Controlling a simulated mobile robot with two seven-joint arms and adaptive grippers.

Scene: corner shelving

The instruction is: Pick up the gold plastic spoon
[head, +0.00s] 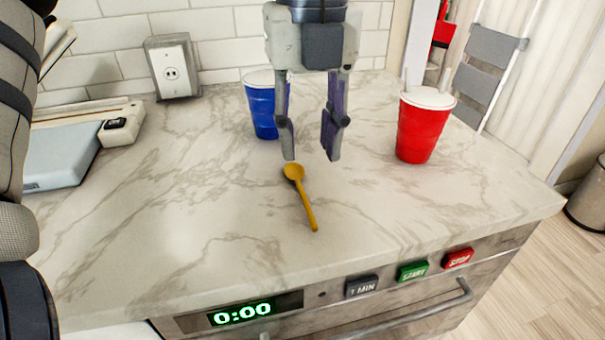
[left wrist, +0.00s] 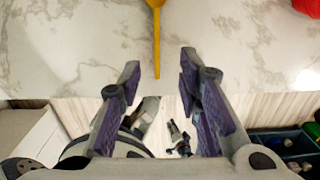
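The gold plastic spoon (head: 304,197) lies flat on the marble counter (head: 180,210). Its bowl points to the back and its handle to the front edge. My left gripper (head: 310,150) points down above the counter, just behind the spoon's bowl in the head view. Its fingers are apart with nothing between them. In the left wrist view the spoon's handle (left wrist: 157,42) runs down towards the space between the open fingertips (left wrist: 160,70); most of the bowl is cut off at the top. I cannot make out my right gripper in either view.
A blue lidded cup (head: 262,110) stands behind the gripper, partly hidden by a finger. A red lidded cup (head: 423,128) stands to the right. A grey and white appliance (head: 75,145) is at the left. Buttons (head: 412,271) and a handle line the front below the counter edge.

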